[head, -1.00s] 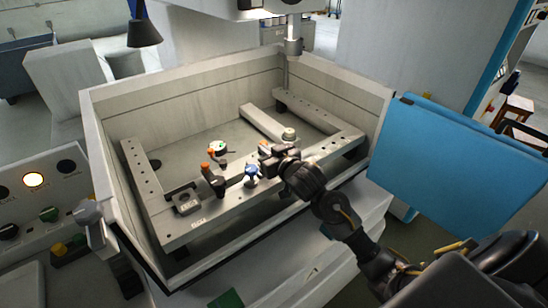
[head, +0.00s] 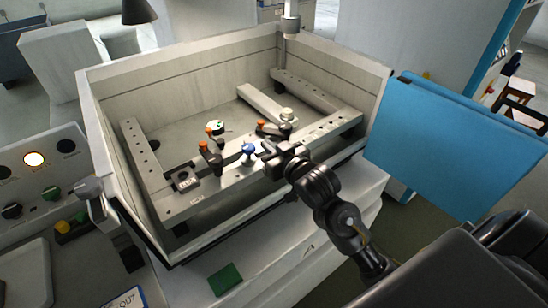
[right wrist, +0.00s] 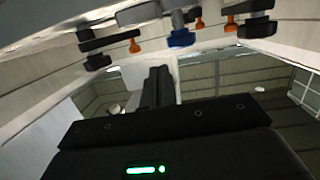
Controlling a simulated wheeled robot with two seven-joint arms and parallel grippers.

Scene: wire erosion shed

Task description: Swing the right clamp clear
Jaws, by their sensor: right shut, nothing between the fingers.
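The right clamp (head: 273,130) is a dark bar with an orange end, on the near rail of the frame, right of the blue knob (head: 248,149). Its bar points left along the rail. The left clamp (head: 211,160), also dark with an orange end, sits left of the blue knob. My right gripper (head: 268,153) is shut and empty, just in front of the right clamp and apart from it as far as I can tell. In the right wrist view its dark fingers (right wrist: 158,88) are together, with the blue knob (right wrist: 181,39) and clamps above. My left gripper is not in view.
The frame (head: 180,210) sits inside a walled tank (head: 150,92). A wire head (head: 290,22) hangs over the back. A blue door (head: 455,145) stands at the right. A control panel (head: 40,170) is at the left. A green pad (head: 225,278) lies in front.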

